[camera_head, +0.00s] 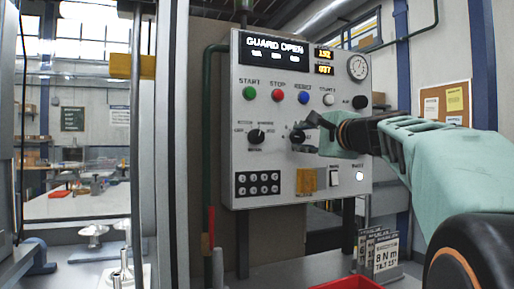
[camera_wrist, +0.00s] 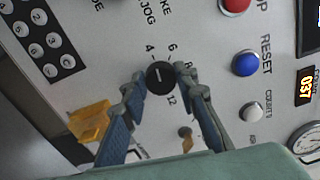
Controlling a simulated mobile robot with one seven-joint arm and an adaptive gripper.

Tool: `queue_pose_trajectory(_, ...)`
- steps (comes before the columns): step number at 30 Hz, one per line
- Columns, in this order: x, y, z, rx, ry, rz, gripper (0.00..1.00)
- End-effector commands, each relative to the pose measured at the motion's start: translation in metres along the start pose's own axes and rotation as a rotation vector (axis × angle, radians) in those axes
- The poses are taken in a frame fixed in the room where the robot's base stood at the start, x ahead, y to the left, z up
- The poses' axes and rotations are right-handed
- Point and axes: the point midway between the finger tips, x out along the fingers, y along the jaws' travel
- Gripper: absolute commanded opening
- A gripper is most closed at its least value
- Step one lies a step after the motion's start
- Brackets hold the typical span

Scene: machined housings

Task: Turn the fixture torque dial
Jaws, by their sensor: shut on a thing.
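The torque dial (camera_wrist: 160,77) is a round black knob with a white pointer line, on a pale panel. Numbers 4, 6, 8 and 12 are printed around it. In the head view the dial (camera_head: 297,137) is partly covered by my fingers. My gripper (camera_wrist: 166,88) has one blue-grey finger on each side of the knob and is shut on it. The gripper also shows in the head view (camera_head: 307,131), reaching in from the right.
The control panel (camera_head: 285,105) shows "GUARD OPEN" on its display (camera_head: 272,47). Green (camera_head: 249,93), red (camera_head: 277,95) and blue (camera_head: 303,97) buttons sit above the dial. A second black selector (camera_head: 256,136) is to its left. A yellow part (camera_head: 306,181) sits below.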

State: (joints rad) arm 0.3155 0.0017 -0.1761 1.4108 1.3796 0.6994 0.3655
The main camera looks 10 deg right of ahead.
Motion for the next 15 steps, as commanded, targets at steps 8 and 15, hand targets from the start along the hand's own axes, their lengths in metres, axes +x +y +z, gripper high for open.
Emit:
queue_pose_trajectory(8,0.0001,0.0004,0.0006,-0.105,-0.001,-0.003,0.03)
queue_pose_trajectory(15,0.0001,-0.0012,0.0008,-0.134,0.0,-0.003,0.03)
